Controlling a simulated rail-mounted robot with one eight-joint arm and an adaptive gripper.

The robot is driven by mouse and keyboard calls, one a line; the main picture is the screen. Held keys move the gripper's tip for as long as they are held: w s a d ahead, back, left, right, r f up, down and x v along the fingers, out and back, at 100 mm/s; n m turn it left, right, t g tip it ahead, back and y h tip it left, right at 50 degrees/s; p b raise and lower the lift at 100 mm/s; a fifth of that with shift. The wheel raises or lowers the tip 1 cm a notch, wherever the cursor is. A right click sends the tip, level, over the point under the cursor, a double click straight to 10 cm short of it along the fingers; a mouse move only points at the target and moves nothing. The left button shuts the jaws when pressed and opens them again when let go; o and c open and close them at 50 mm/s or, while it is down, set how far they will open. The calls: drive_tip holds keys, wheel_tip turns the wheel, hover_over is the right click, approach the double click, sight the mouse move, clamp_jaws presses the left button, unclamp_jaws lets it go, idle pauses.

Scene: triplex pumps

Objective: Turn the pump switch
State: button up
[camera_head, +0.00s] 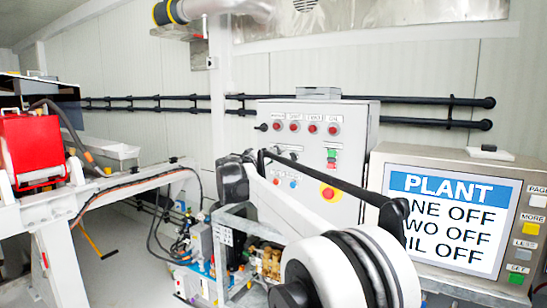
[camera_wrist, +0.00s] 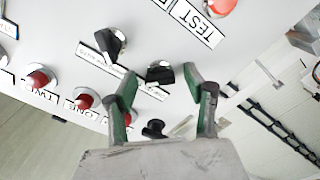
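The grey control panel (camera_head: 355,150) stands mid-view in the head view, with a row of red lamps and labels along its top. In the wrist view the panel face is close and tilted. A black rotary switch (camera_wrist: 160,73) shows between the fingertips of my gripper (camera_wrist: 161,78). The fingers are apart, with green inner faces, and I see no clear contact with the switch. A second black switch (camera_wrist: 110,43) lies to the left, and a black knob (camera_wrist: 154,129) shows lower between the fingers. I cannot tell which is the pump switch. The fingertips are not clear in the head view.
Red lamps (camera_wrist: 38,78) with labels lie left in the wrist view; a TEST label (camera_wrist: 200,22) is above. In the head view, a red emergency button (camera_head: 328,193) sits low on the panel. A PLANT screen (camera_head: 450,220) is at right, and pump machinery (camera_head: 265,262) stands below the panel.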

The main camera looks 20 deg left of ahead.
drive_tip(key=s+a, duration=0.2)
drive_tip(key=s, duration=0.9)
drive_tip(key=shift+s, duration=0.4)
drive_tip(key=shift+a, duration=0.1)
